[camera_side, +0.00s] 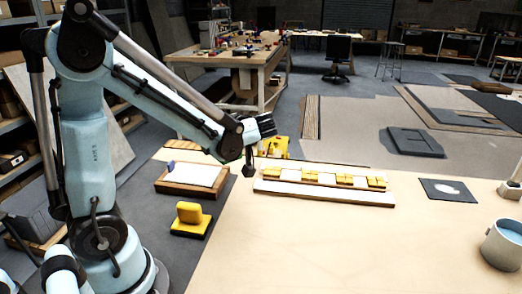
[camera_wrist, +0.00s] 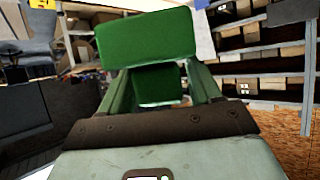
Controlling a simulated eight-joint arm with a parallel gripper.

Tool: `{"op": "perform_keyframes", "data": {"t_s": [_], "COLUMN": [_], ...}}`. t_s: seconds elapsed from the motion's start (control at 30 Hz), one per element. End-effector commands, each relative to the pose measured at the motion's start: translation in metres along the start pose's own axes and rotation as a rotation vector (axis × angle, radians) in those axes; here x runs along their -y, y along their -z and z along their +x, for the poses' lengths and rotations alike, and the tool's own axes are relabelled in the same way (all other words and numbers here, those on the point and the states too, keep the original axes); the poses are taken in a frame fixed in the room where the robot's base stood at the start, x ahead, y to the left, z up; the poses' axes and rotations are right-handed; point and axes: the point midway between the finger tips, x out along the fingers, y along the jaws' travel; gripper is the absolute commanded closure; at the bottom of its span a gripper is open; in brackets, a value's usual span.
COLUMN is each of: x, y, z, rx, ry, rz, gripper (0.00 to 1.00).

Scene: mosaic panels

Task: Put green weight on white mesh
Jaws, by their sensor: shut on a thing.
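My gripper (camera_side: 250,160) hangs at the end of the arm above the work table, just right of the wooden-framed white panel. In the wrist view my gripper (camera_wrist: 160,85) has two green fingers shut on the green weight (camera_wrist: 146,38), a green block with a broad flat face. In the side view the weight's green colour cannot be made out; only a dark shape shows at the gripper's end. The white panel (camera_side: 195,174) in its brown frame may be the white mesh; its weave is too small to tell. A small blue thing sits at its left corner.
A white strip (camera_side: 325,182) holding several yellow blocks lies right of my gripper. A dark square plate (camera_side: 448,190) and a grey cup (camera_side: 503,243) are at right. The table's front middle is clear.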

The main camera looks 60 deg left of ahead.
Motion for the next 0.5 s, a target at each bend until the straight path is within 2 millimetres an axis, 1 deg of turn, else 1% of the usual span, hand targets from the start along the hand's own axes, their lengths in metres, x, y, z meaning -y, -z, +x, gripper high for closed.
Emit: {"op": "perform_keyframes", "data": {"t_s": [0.03, 0.13, 0.2, 0.33, 0.43, 0.5], "x": [0.003, 0.010, 0.014, 0.019, 0.023, 0.027], "y": [0.005, 0.012, 0.015, 0.017, 0.017, 0.016], "z": [0.003, 0.006, 0.007, 0.011, 0.023, 0.037], "rx": [-0.002, -0.001, -0.001, -0.001, 0.000, 0.000], "ry": [0.065, 0.174, 0.227, 0.280, 0.293, 0.294], "rz": [-0.035, -0.094, -0.122, -0.152, -0.159, -0.159], "gripper": [0.92, 0.92, 0.92, 0.92, 0.92, 0.92]}}
